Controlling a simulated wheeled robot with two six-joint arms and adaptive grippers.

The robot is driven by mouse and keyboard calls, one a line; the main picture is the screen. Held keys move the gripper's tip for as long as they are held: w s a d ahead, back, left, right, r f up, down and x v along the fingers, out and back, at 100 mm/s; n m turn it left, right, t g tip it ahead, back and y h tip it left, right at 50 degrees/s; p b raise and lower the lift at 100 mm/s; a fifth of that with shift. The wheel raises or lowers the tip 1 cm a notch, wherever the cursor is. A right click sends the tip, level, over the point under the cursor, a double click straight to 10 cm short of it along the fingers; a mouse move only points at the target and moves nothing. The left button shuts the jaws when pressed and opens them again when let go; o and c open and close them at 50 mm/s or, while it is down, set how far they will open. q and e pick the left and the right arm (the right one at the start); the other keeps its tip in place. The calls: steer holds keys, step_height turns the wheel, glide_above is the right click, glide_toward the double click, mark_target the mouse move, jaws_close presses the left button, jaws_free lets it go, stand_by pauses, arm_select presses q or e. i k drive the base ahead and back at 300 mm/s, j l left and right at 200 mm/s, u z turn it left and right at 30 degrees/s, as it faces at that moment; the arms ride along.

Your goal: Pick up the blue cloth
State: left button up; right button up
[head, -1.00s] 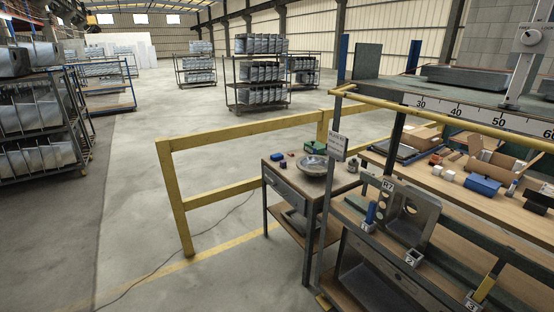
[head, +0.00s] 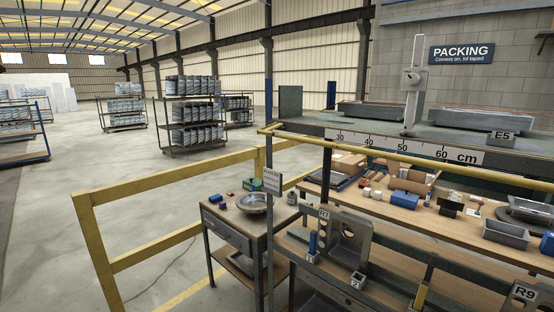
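No thing is clearly a blue cloth in the head view. A blue item (head: 404,200) lies on the wooden workbench, beside an open cardboard box; it looks block-like, and I cannot tell whether it is cloth. Another blue item (head: 547,245) is cut off at the right edge. A small dark blue item (head: 222,205) sits on the small side table, left of a round metal dish (head: 254,202). Neither of my grippers is in view.
A yellow rail (head: 170,205) stands in front at the left. The workbench (head: 468,228) carries a grey metal tray (head: 506,234) and boxes under a ruler-marked shelf (head: 405,146). Wheeled racks (head: 190,115) stand further back. The floor at the left is open.

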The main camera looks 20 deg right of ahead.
mark_target(214, 199)
steer(key=i+j+z, duration=0.15)
steer(key=i+z, duration=0.15)
steer(key=z, duration=0.15)
steer(key=i+j+z, duration=0.2)
steer(key=z, duration=0.2)
